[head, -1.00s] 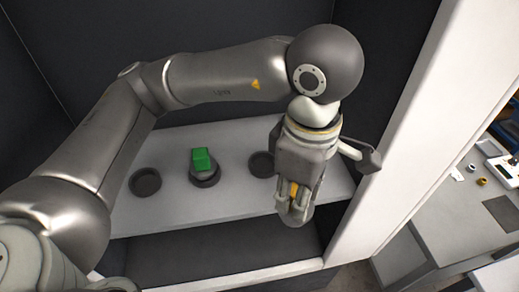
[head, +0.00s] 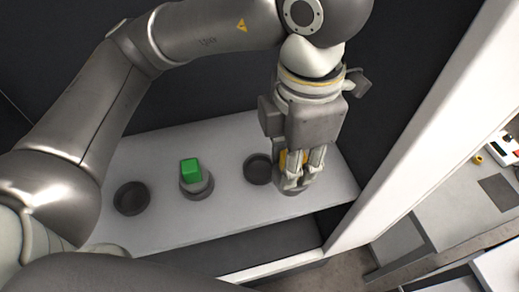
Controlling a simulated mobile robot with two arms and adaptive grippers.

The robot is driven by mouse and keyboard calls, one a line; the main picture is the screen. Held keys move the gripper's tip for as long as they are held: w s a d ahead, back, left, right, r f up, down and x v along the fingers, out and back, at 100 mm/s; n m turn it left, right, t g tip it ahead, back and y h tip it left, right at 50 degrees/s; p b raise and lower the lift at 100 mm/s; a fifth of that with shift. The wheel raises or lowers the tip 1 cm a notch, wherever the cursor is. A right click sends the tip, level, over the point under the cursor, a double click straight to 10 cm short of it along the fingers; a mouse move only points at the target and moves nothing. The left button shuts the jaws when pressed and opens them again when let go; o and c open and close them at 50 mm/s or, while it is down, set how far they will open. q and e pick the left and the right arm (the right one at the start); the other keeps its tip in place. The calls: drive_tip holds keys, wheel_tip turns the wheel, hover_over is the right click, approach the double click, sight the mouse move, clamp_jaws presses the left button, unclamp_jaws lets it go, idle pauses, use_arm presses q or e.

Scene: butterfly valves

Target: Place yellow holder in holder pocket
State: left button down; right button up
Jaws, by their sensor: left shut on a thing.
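My left gripper (head: 293,180) points down over the right part of the shelf and is shut on the yellow holder (head: 284,157). Only a little of its yellow part shows between the fingers; a round grey base (head: 293,190) shows below them. An empty dark round pocket (head: 258,170) lies just left of the gripper. Another empty round pocket (head: 131,199) is at the shelf's left. I cannot tell whether the held base touches the shelf. My right gripper is not in view.
A green block on a round grey base (head: 191,169) sits in the middle pocket of the light grey shelf (head: 222,214). A white upright panel (head: 420,130) stands close to the right. A workbench (head: 440,200) lies beyond it.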

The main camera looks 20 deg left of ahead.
use_arm(q)
drive_tip(key=w+a+f+p, duration=0.2)
drive_tip(key=f, duration=0.1)
drive_tip(key=w+a+f+p, duration=0.2)
drive_tip(key=w+a+f, duration=0.1)
drive_tip(key=f, duration=0.1)
drive_tip(key=w+a+f+p, duration=0.2)
drive_tip(key=f, duration=0.1)
drive_tip(key=shift+w+a+f, duration=0.4)
drive_tip(key=shift+f, duration=0.35)
drive_tip(key=shift+f, duration=0.1)
drive_tip(key=shift+f, duration=0.1)
drive_tip(key=c, duration=1.1)
unclamp_jaws()
